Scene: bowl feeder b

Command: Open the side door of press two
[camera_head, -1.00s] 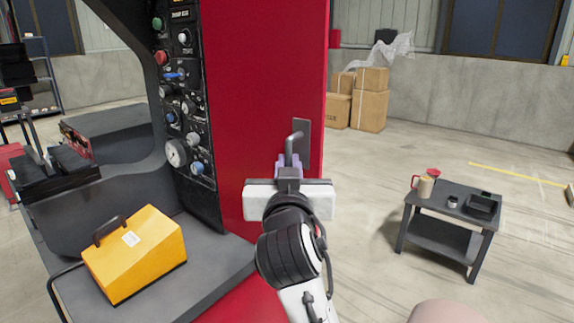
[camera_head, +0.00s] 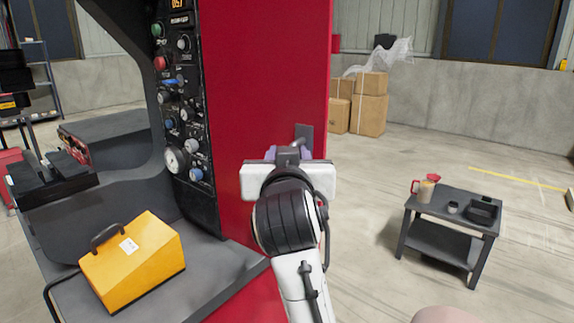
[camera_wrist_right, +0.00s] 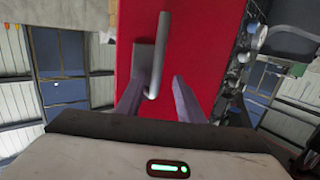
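The red side door (camera_head: 265,80) of the press faces me in the middle of the head view. A grey bar handle (camera_head: 298,143) on a dark plate (camera_head: 304,133) sits near its right edge, partly hidden behind my right gripper (camera_head: 288,153). In the right wrist view the handle (camera_wrist_right: 160,55) runs down between the two purple fingers of my right gripper (camera_wrist_right: 160,95). The fingers are apart, with a gap between the handle and the right-hand finger. The left-hand finger is close to the plate; contact cannot be told. My left gripper is not in view.
The press's control panel (camera_head: 182,95) is left of the door. A yellow box (camera_head: 135,262) stands on the press's grey ledge (camera_head: 215,270). A small dark table (camera_head: 440,205) with cups stands at the right. Cardboard boxes (camera_head: 368,112) are at the back. Floor right of the door is open.

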